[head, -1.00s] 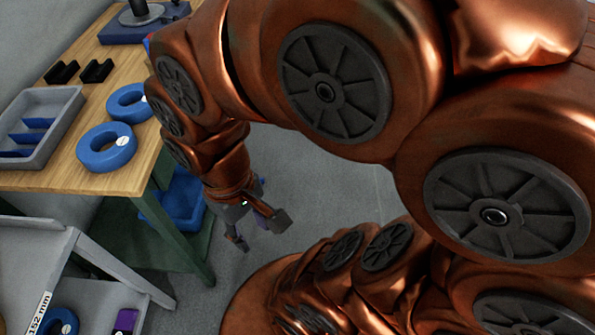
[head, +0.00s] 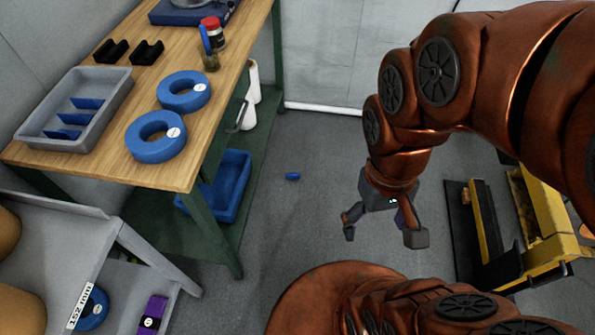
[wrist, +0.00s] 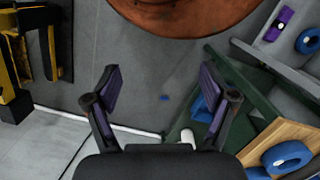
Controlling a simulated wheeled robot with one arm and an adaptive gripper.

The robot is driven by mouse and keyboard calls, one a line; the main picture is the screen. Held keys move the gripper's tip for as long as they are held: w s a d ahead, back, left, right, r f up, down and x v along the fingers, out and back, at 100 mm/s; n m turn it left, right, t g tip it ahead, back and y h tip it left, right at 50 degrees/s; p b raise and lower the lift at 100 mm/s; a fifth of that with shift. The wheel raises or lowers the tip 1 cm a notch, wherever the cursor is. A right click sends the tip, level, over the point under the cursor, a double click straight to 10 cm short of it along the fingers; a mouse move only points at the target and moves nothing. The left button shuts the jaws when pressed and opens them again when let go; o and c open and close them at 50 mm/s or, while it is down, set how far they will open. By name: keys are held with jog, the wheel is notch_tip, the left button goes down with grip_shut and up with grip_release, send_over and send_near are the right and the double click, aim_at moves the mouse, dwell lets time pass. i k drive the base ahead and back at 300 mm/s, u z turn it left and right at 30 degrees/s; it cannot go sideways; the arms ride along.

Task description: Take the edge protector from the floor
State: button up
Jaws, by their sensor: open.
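The edge protector (head: 292,176) appears to be the small blue piece lying on the grey floor, to the right of the workbench. In the wrist view it is a tiny blue spot (wrist: 164,97), between the fingers in the picture but well beyond them. My gripper (head: 384,232) is open and empty above the floor, to the right of the blue piece in the head view. Its two purple-padded fingers are spread apart in the wrist view (wrist: 161,84). The piece is too small to tell its exact shape.
A wooden workbench (head: 75,168) carries blue rings (head: 156,136), a grey tray (head: 110,110) and bottles. A blue bin (head: 226,190) is on its lower shelf. A grey cart (head: 60,240) stands at lower left, yellow-black equipment (head: 520,230) at right. Floor around the piece is clear.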

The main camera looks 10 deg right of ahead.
aim_at(289, 176)
jog(key=z, duration=1.65)
jog(key=i, duration=1.75)
jog(key=u, duration=2.75)
